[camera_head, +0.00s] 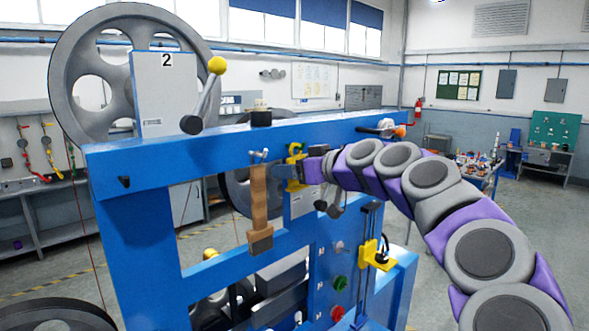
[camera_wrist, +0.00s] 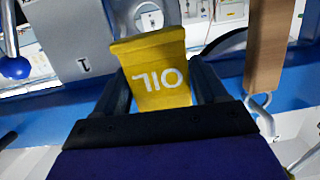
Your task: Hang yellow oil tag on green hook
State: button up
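The yellow oil tag (camera_wrist: 160,72) is between the two fingers of my gripper (camera_wrist: 158,82) in the wrist view, which are closed on its sides. Its white letters OIL read upside down there. In the head view, the yellow tag (camera_head: 297,168) shows at the end of my purple and grey arm, in front of the blue beam. My gripper (camera_head: 286,172) is small there, to the right of a hanging wooden-handled tool. A green hook cannot be made out clearly in either view; a small greenish patch shows near the tag's top in the head view.
The wooden-handled tool (camera_head: 260,208) hangs from a metal hook on the blue beam (camera_head: 190,151), close to the left of the tag. A lever with a yellow ball (camera_head: 217,65) rises above the beam. A yellow bracket (camera_head: 370,254) and a green button (camera_head: 339,283) are lower right.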

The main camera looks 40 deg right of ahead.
jog(key=o, duration=0.3)
jog(key=shift+o, duration=0.2)
jog(key=shift+s, duration=0.1)
jog(key=b+v, duration=0.1)
jog(key=v, duration=1.6)
jog(key=w+a+f+n+g+y+b, duration=0.15)
jog(key=a+f+g, duration=0.25)
jog(key=a+f, duration=0.75)
jog(key=w+a+f+n+g+y+b, duration=0.15)
jog(key=a+f+g, duration=0.25)
jog(key=a+f, duration=0.75)
jog(key=s+a+f+m+g+h+b, duration=0.1)
jog(key=s+a+f+g+h+b, duration=0.2)
jog(key=s+a+f, duration=0.6)
jog(key=s+f+m+g+h+b, duration=0.2)
jog(key=s+f+g, duration=0.4)
jog(key=s+f, duration=0.6)
notch_tip(320, 180, down, 4)
jog(key=shift+d+r+m, duration=0.1)
jog(key=shift+d+m, duration=0.1)
jog(key=shift+m, duration=0.4)
jog(key=shift+w, duration=0.1)
